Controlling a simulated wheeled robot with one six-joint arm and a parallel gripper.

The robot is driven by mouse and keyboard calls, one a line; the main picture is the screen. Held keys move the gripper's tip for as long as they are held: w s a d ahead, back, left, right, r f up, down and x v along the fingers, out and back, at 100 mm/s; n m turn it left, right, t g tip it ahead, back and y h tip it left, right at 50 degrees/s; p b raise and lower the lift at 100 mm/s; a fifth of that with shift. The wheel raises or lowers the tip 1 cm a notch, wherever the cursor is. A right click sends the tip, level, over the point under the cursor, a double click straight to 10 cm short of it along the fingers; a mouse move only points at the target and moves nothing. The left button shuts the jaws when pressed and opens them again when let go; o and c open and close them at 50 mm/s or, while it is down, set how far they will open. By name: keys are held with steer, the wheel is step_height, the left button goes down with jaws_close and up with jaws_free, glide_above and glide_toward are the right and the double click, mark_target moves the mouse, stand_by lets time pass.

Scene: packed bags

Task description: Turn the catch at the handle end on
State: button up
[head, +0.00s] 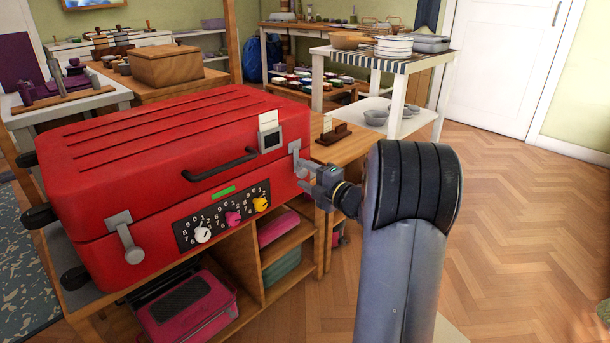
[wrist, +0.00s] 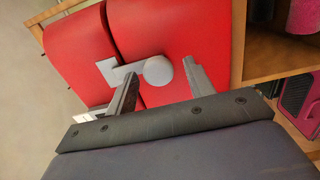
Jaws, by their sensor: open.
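A red hard case (head: 150,150) lies shut with its ribbed lid up and a black handle (head: 220,165) on its front. A grey metal catch (head: 295,151) sits at the right end, partly hidden by my gripper (head: 308,174). In the wrist view this catch (wrist: 120,72) has a bent plate and a round knob (wrist: 158,71) near the lid seam. My gripper (wrist: 160,90) is open, with one finger on each side of the knob. I cannot tell whether either finger touches it. A second grey catch (head: 127,240) hangs across the seam at the front left.
The front panel (head: 220,216) has white, pink and yellow dials under a green strip. The case rests on a wooden shelf unit (head: 300,237) holding pink and green bags. A white table (head: 400,65) stands behind. Open wooden floor (head: 530,240) lies to the right.

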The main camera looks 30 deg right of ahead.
steer(key=p+v, duration=0.2)
steer(key=v, duration=0.8)
steer(key=shift+p, duration=0.35)
steer(key=shift+s, duration=0.1)
steer(key=b+x, duration=0.3)
steer(key=x, duration=0.7)
steer(key=shift+w+a, duration=0.1)
steer(key=shift+w, duration=0.25)
